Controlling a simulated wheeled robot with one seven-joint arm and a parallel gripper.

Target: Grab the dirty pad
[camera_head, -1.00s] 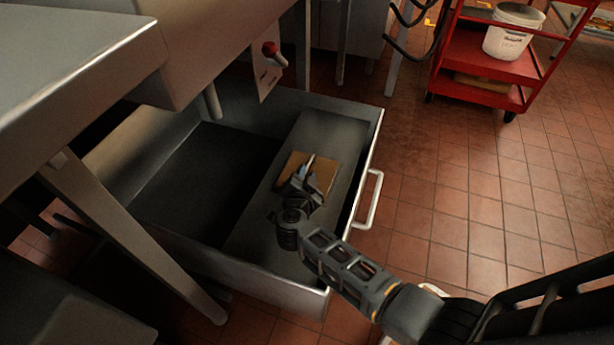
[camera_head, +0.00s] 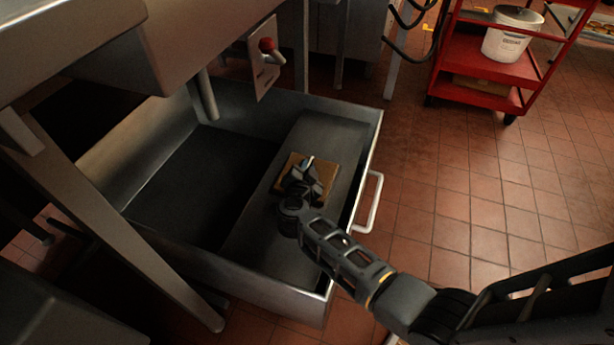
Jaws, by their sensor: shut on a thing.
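The dirty pad (camera_head: 325,175) is a flat, brownish square. It lies on the raised dark shelf (camera_head: 325,132) along the right side of the open metal drawer. My gripper (camera_head: 305,172) reaches over the drawer's right wall from the lower right and is down on the pad. It is shut on the pad, and the gripper hides the pad's middle and where the fingers meet it.
The drawer's deep left part (camera_head: 200,175) looks empty. A white handle (camera_head: 370,205) is on the drawer's right side. A metal counter (camera_head: 190,45) with a red knob (camera_head: 268,45) overhangs the drawer. A red cart (camera_head: 485,65) carries a white bucket (camera_head: 512,35). Tiled floor is clear at right.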

